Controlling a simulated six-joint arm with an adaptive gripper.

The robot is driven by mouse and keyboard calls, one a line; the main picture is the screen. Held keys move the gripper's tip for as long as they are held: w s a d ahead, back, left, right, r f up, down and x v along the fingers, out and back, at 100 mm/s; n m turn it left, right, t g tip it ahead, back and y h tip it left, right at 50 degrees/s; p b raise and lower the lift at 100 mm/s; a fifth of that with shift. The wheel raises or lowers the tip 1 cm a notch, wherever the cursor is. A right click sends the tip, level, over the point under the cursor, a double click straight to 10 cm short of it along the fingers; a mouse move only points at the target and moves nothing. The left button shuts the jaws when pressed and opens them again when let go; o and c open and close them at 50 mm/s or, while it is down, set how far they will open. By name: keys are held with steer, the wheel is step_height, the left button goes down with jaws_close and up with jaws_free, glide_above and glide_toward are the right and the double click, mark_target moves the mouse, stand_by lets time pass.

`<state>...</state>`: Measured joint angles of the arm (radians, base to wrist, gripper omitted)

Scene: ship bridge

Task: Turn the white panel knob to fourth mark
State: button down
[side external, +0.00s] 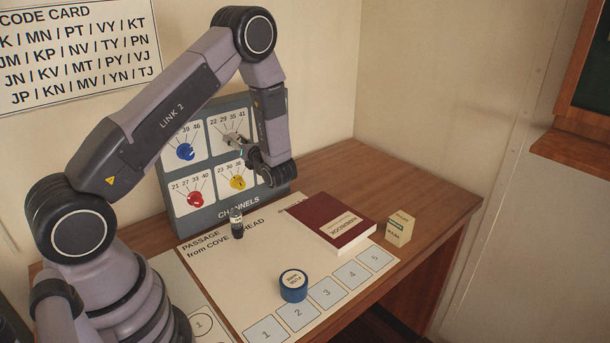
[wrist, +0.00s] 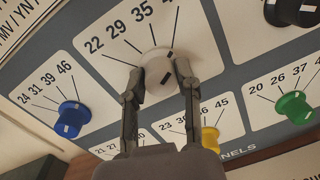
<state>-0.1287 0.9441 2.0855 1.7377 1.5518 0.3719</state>
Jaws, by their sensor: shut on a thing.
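The white knob (wrist: 156,60) sits on a white plate on the upright channels panel (side external: 231,204), with marks 22, 29, 35 and a partly cut-off one that reads 41 in the side view. My gripper (wrist: 158,82) is shut on the white knob, one finger on each side of it. A short dark mark shows on the knob's face between the fingers; I cannot tell which number it lines up with.
Nearby knobs are blue (wrist: 70,118), yellow (wrist: 210,137), green (wrist: 294,106) and black (wrist: 295,10); a red knob (side external: 195,199) is lower left.

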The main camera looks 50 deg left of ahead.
steer(key=shift+n, duration=0.5)
steer(key=c, duration=0.8)
jaws_free()
steer(key=d, duration=1.2)
steer(key=shift+s, duration=0.2)
